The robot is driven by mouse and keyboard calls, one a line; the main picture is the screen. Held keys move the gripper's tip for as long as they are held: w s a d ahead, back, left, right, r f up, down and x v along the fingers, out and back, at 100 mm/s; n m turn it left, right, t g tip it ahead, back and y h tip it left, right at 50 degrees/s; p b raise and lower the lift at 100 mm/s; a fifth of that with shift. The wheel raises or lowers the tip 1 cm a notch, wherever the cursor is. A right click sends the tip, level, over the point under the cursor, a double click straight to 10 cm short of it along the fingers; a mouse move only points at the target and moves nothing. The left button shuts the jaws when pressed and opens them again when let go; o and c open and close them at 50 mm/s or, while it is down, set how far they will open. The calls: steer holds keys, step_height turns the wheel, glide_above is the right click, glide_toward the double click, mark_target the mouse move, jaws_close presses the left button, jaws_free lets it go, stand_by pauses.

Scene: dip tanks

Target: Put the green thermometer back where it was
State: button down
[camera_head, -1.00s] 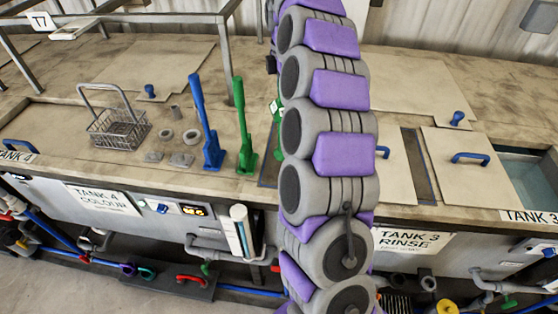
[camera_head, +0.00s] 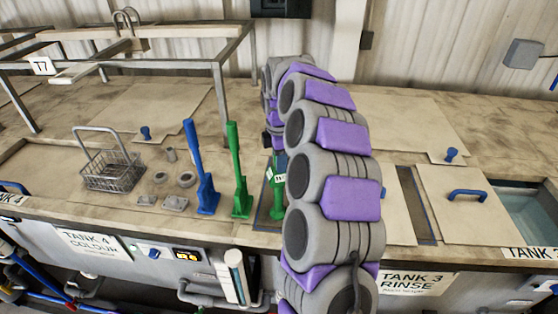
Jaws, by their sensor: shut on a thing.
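The green thermometer (camera_head: 277,206) is upright beside my arm in the camera_head view, with a small pale label or display partway up. My gripper (camera_head: 273,141) is at its top, dark and partly hidden by my own arm links. It is shut on the thermometer. The thermometer's lower end is over or at a dark narrow opening in the tank top; whether it touches cannot be told.
A green paddle-like tool (camera_head: 238,180) and a blue one (camera_head: 203,175) stand upright just left. A wire basket (camera_head: 113,172), small metal rings and blocks lie further left. A metal frame (camera_head: 219,85) rises behind. Lids with blue handles (camera_head: 467,194) are at right.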

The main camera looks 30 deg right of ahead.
steer(key=shift+w+f, duration=0.1)
steer(key=shift+f, duration=0.1)
steer(key=shift+a, duration=0.65)
steer(key=c, duration=1)
jaws_free()
steer(key=shift+a, duration=0.1)
steer(key=shift+c, duration=0.2)
steer(key=shift+o, duration=1.1)
steer(key=shift+d, duration=0.3)
steer(key=shift+d+r, duration=0.1)
steer(key=shift+d, duration=0.25)
steer(key=r, duration=1)
steer(key=shift+a+r, duration=0.1)
steer(key=shift+a, duration=0.25)
steer(key=shift+d+r, duration=0.15)
steer(key=shift+r, duration=0.75)
